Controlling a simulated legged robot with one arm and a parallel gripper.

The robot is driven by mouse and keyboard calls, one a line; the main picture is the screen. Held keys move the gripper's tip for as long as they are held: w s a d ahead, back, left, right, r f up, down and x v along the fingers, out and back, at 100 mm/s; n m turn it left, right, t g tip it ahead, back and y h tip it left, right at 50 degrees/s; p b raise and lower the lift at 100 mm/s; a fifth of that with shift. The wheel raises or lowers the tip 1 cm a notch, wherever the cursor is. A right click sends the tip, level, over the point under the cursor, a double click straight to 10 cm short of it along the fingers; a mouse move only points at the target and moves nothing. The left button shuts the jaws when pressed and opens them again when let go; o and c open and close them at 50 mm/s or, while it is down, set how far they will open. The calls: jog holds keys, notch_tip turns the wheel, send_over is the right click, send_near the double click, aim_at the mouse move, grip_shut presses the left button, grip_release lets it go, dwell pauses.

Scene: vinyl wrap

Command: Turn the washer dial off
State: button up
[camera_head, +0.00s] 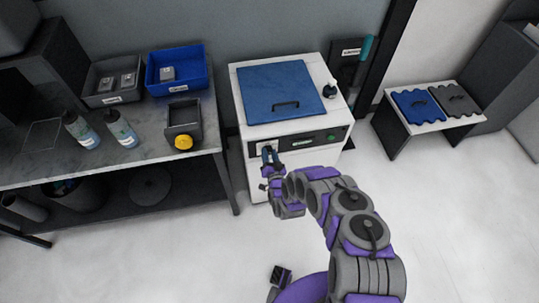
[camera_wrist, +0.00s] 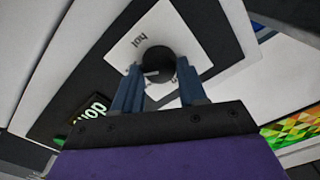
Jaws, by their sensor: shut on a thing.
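The washer (camera_head: 293,165) is a white box with a blue lid (camera_head: 282,85) on top and a dark control panel (camera_head: 305,141) on its front. The dial (camera_wrist: 157,63) is a round dark knob on a white label plate in the wrist view, with "hot" printed beside it and a light pointer mark. My gripper (camera_wrist: 158,80) is shut on the dial, with one blue finger on each side of it. In the head view my gripper (camera_head: 269,153) is at the left end of the panel and hides most of the dial.
A workbench (camera_head: 60,165) with bins and bottles stands left of the washer. A small bench (camera_head: 437,126) with blue and grey pads stands at right.

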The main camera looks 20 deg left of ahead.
jog(key=shift+n, duration=0.4)
jog(key=n, duration=2.3)
jog(key=shift+s+a+f+p, duration=0.2)
jog(key=shift+f+p, duration=0.1)
jog(key=shift+p, duration=0.05)
jog(key=o, duration=0.7)
jog(key=shift+f+n, duration=0.1)
jog(key=shift+n, duration=0.2)
jog(key=o, duration=0.3)
jog(key=shift+a, duration=0.15)
jog(key=shift+o, duration=0.2)
